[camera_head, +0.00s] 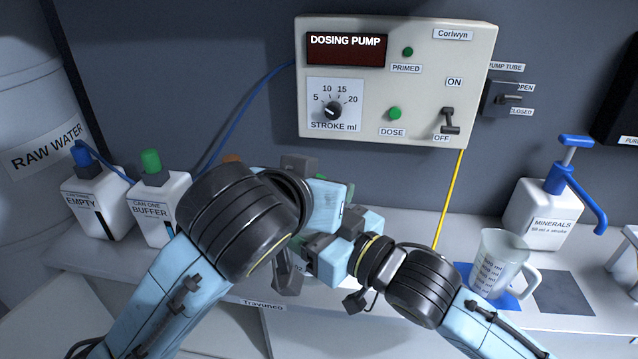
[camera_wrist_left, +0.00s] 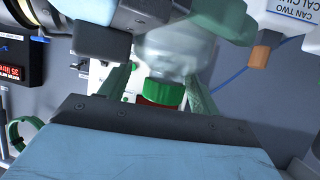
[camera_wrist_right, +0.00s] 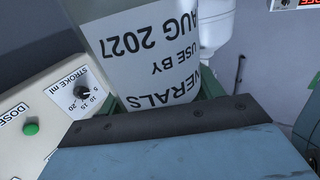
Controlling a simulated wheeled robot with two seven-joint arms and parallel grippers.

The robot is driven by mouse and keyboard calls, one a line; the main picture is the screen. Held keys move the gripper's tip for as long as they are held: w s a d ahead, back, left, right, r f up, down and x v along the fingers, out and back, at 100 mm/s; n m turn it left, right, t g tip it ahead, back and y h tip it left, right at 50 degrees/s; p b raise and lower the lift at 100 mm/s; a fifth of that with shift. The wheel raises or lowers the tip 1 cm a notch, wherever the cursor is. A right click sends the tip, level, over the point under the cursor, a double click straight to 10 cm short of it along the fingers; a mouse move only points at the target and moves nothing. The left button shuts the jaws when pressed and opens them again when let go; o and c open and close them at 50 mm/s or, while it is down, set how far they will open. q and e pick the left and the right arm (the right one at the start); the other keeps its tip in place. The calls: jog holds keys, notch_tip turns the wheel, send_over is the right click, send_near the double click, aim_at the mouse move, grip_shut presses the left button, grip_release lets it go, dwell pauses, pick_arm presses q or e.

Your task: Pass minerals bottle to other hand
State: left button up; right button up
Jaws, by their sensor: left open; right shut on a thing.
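The minerals bottle shows in the right wrist view (camera_wrist_right: 155,60), clear with a white label reading "MINERALS USE BY AUG 2027". My right gripper (camera_wrist_right: 155,98) is shut on it. Contact cannot be told. In the head view my left gripper (camera_head: 328,205) and right gripper (camera_head: 325,255) meet below the pump panel, and they hide most of the bottle.
The dosing pump (camera_head: 396,80) is on the wall behind. A minerals pump dispenser (camera_head: 540,215) and a measuring jug (camera_head: 497,265) on a blue mat stand at right. White cans (camera_head: 95,205) and a raw water tank (camera_head: 30,110) stand at left. A yellow tube (camera_head: 449,200) hangs close by.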

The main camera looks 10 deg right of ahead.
pick_arm(q)
jog(key=shift+w+d+f, duration=0.2)
jog(key=shift+w+f, duration=0.05)
jog(key=shift+w, duration=0.25)
pick_arm(e)
jog(key=shift+r, duration=0.1)
pick_arm(q)
jog(key=shift+s+d, duration=0.1)
jog(key=c, duration=1.4)
jog(key=shift+s+d, duration=0.1)
grip_shut()
pick_arm(e)
jog(key=o, duration=1.4)
